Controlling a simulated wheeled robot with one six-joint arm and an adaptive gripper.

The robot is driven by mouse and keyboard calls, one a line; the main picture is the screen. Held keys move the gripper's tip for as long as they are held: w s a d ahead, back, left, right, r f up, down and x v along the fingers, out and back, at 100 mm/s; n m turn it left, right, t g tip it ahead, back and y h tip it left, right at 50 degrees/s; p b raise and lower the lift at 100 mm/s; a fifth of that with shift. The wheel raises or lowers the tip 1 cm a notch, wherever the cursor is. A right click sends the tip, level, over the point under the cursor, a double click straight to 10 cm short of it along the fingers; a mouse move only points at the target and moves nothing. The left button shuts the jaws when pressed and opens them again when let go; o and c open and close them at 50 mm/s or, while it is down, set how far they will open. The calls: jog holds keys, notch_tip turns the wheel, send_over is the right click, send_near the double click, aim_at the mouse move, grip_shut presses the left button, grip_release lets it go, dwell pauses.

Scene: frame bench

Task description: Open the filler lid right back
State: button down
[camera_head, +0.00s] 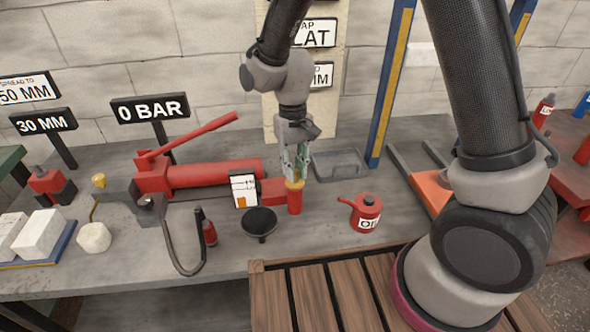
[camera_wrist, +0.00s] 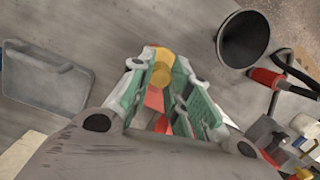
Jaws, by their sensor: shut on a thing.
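The filler lid (camera_head: 295,184) is a yellow-orange cap on top of a short red upright filler neck (camera_head: 295,203), at the near right end of the red hand pump (camera_head: 212,175). My gripper (camera_head: 297,173) points down from above, with its green-lined fingers at the lid. In the wrist view the yellow lid (camera_wrist: 162,70) shows between the fingertips (camera_wrist: 162,78), and the gripper is shut on it. The lid appears seated on the neck; the fingers partly hide it, and I cannot tell its exact tilt.
A black funnel (camera_head: 259,223) stands just left of the neck. A red oil can (camera_head: 365,213) stands to the right. A grey tray (camera_head: 339,164) lies behind.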

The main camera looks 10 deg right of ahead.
jog(key=w+g, duration=0.1)
jog(key=g, duration=0.1)
jog(key=w+g, duration=0.1)
jog(key=g, duration=0.1)
jog(key=shift+w+r+g, duration=0.2)
jog(key=shift+w+g, duration=0.1)
jog(key=shift+w+f+g, duration=0.1)
jog(key=shift+w+g, duration=0.45)
jog(key=shift+g, duration=0.55)
jog(key=shift+w+f+g, duration=0.1)
jog(key=shift+w+g, duration=0.4)
jog(key=shift+g, duration=0.6)
jog(key=c, duration=1.3)
grip_release()
notch_tip(320, 180, up, 10)
jog(key=shift+r, duration=0.1)
